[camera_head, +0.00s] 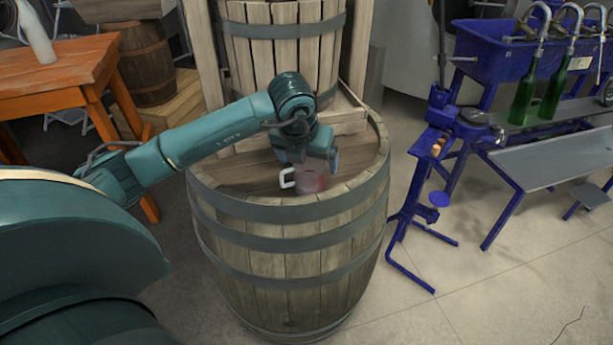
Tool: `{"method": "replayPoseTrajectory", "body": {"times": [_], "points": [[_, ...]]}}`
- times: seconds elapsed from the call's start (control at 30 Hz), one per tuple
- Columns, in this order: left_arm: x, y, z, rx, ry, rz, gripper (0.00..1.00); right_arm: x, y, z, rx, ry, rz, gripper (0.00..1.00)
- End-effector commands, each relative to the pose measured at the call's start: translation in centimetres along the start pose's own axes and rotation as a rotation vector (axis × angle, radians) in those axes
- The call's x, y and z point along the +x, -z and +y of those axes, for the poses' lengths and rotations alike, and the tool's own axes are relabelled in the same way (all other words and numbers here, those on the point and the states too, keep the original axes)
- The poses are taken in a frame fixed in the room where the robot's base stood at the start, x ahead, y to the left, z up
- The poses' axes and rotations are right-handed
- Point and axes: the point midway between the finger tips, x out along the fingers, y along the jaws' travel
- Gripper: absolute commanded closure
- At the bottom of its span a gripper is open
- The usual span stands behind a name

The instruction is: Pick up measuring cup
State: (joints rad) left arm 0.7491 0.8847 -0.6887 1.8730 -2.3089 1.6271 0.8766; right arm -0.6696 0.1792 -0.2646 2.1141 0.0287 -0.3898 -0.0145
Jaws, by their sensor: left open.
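The measuring cup (309,182) is a small see-through cup with red on its side and a white handle pointing left. It stands upright on the wooden top of a barrel (292,238), near the front edge. My left gripper (318,164) is above the cup, pointing down, and covers its upper part. Its jaws are open. I cannot tell whether the fingers touch the cup or reach around its rim. My right gripper does not show.
A slatted wooden press (284,48) stands close behind the cup. An orange table (60,72) with a pale bottle (36,32) is at the left. A blue bottling machine (495,55) with green bottles (524,98) stands at the right. Bare floor lies between barrel and machine.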

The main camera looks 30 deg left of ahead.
Motion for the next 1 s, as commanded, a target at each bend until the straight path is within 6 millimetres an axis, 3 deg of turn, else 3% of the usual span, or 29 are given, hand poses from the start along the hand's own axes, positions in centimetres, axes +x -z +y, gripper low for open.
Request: {"method": "replayPoseTrajectory", "body": {"times": [0.1, 0.87, 1.0], "points": [[-0.01, 0.0, -0.02, 0.0, 0.0, 0.0, 0.1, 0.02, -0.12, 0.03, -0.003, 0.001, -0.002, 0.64], [-0.07, -0.02, -0.02, -0.001, 0.0, 0.0, 0.73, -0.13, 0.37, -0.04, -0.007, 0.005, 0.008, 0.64], [-0.1, -0.05, -0.02, -0.001, 0.001, -0.001, 0.74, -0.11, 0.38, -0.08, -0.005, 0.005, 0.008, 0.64]]}}
